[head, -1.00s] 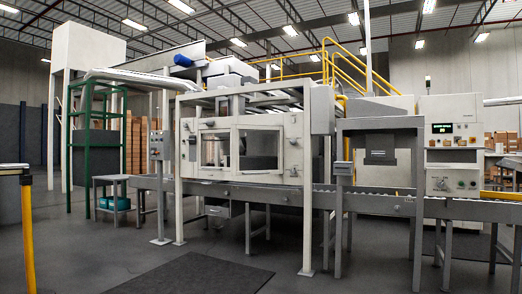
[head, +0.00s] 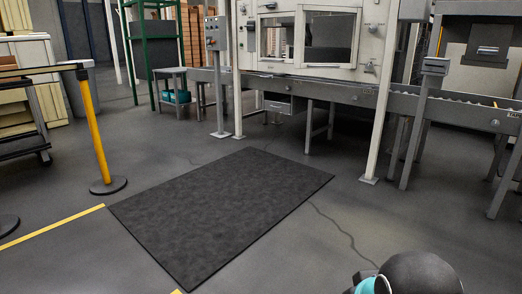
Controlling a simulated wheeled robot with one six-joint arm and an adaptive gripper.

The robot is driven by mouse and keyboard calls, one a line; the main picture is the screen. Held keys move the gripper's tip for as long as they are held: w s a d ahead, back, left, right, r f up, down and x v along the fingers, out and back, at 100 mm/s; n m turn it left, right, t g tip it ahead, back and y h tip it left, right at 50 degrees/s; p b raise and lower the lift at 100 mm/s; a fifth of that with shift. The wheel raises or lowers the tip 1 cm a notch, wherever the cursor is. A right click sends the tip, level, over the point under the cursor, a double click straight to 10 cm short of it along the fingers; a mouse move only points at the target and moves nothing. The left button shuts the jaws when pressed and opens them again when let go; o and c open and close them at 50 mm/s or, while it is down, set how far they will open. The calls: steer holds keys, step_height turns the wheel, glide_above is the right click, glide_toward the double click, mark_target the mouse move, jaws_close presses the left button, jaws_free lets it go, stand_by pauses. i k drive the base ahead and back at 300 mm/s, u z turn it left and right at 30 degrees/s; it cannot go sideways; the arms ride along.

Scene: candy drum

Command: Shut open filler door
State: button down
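The filler machine (head: 381,42) is a pale cabinet above a grey conveyor, at the top centre-right of the head view. Its top is cut off by the picture edge. Two window doors are on its front: a left one (head: 257,40) and a right one (head: 312,65) with a dark pane. At this distance I cannot tell which door stands open or how far. My gripper is not in view. Only a dark, rounded part of my arm with a teal ring shows at the bottom right, well apart from the machine.
A dark floor mat (head: 220,215) lies in front of the machine. A yellow barrier post (head: 96,135) with a belt stands at the left. A white upright (head: 383,110) and the conveyor (head: 425,105) edge the machine.

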mark_target(357, 11)
steer(key=u, duration=0.3)
steer(key=i, duration=2.3)
steer(key=z, duration=0.2)
steer(key=i, duration=2.2)
steer(key=z, duration=0.35)
